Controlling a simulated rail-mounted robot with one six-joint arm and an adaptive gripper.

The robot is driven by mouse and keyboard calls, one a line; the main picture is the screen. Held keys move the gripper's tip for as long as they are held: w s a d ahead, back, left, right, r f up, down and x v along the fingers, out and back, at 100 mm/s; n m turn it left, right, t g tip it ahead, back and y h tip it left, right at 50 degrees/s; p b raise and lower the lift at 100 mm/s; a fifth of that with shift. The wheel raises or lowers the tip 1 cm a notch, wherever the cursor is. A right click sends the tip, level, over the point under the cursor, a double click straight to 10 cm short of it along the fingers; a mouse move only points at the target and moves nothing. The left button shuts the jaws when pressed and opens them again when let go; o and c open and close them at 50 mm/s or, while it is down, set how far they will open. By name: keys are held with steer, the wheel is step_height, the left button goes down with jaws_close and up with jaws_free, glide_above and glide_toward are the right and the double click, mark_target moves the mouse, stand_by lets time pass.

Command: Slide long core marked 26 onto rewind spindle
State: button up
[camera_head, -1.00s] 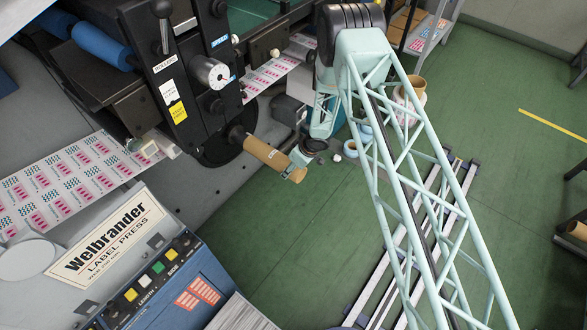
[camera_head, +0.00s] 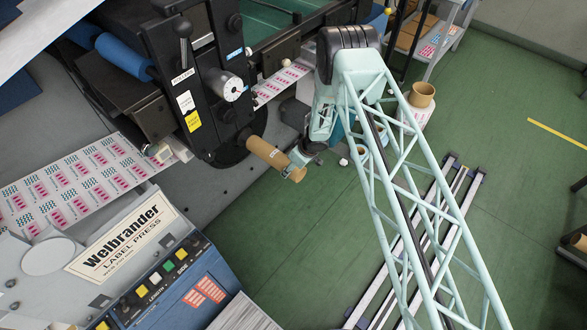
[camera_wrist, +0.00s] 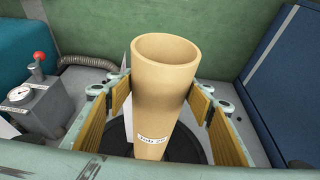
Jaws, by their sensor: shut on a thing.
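A long tan cardboard core (camera_head: 268,152) lies in line with the dark rewind spindle (camera_head: 243,134) on the black machine panel. Its inner end meets the spindle; how far it sits over it is hidden. My gripper (camera_head: 297,168) is shut on the core near its outer end. In the wrist view, the core (camera_wrist: 162,95) stands between my finger pads, open end towards the camera. It carries a small white label (camera_wrist: 152,139), too small to read surely. A black disc (camera_wrist: 184,150) shows behind the core.
Another short tan core (camera_head: 422,94) stands on a white drum at the right. The label press console (camera_head: 150,270) fills the lower left. A printed web (camera_head: 75,185) runs beside it. Green floor lies clear below the core. A grey box with gauge (camera_wrist: 35,103) is at the wrist view's left.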

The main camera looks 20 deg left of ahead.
mark_target(285, 164)
steer(key=shift+w+a+p, duration=0.3)
steer(key=shift+a+p, duration=0.15)
steer(key=shift+a, duration=0.5)
steer(key=shift+w+a+p, duration=0.3)
steer(key=shift+a+p, duration=0.15)
steer(key=shift+a, duration=0.6)
steer(key=shift+f+b, duration=0.25)
steer(key=shift+b, duration=0.05)
steer(key=o, duration=1.2)
steer(key=shift+c, duration=0.2)
steer(key=shift+r, duration=0.15)
steer(key=shift+v, duration=5.9)
